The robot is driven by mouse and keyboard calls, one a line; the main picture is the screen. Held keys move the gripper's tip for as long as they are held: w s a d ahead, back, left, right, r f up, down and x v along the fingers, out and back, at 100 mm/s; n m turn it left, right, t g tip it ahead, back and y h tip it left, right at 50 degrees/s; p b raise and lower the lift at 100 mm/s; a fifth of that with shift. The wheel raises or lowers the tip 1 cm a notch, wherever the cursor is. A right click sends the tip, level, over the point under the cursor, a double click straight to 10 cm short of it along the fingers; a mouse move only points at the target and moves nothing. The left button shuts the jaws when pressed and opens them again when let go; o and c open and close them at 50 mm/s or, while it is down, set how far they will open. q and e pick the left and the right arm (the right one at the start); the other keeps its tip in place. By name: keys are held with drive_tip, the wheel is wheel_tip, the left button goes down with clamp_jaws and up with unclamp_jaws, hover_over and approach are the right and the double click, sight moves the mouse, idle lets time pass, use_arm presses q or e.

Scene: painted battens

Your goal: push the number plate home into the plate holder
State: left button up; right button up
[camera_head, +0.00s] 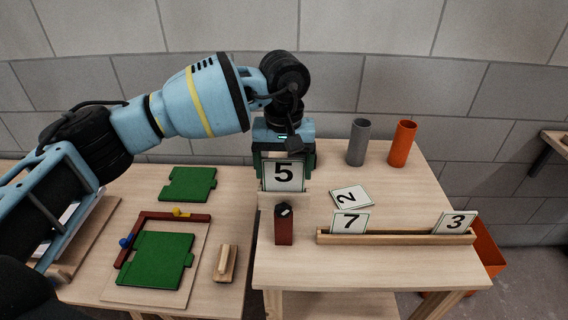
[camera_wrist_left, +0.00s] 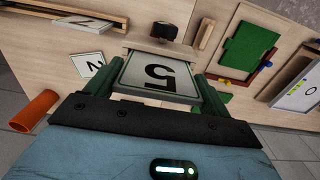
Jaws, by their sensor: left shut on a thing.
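The white number plate marked 5 (camera_head: 283,174) stands upright between the fingers of my left gripper (camera_head: 285,165), which is shut on its side edges. In the left wrist view the plate (camera_wrist_left: 158,76) lies between the two green fingers (camera_wrist_left: 155,88). The pale wooden plate holder (camera_head: 267,199) is right below the plate, and the plate's lower edge meets the holder's top. It also shows in the left wrist view (camera_wrist_left: 150,46). I cannot tell how deep the plate sits in the slot. My right gripper is not in view.
A dark red block (camera_head: 284,227) stands in front of the holder. Plates 7 (camera_head: 349,222) and 3 (camera_head: 455,222) stand in a wooden rail (camera_head: 400,238); plate 2 (camera_head: 351,197) lies behind it. Grey (camera_head: 358,142) and orange (camera_head: 402,144) cups stand behind. Green boards (camera_head: 155,261) lie left.

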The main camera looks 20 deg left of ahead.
use_arm(q)
drive_tip(key=shift+f, duration=1)
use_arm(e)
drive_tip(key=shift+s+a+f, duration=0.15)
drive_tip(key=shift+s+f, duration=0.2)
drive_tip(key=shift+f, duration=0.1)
use_arm(q)
drive_tip(key=o, duration=0.9)
drive_tip(key=shift+b, duration=0.3)
wheel_tip(320, 180, up, 6)
drive_tip(key=shift+r, duration=0.15)
drive_tip(key=shift+r+b, duration=0.3)
drive_tip(key=shift+r, duration=0.45)
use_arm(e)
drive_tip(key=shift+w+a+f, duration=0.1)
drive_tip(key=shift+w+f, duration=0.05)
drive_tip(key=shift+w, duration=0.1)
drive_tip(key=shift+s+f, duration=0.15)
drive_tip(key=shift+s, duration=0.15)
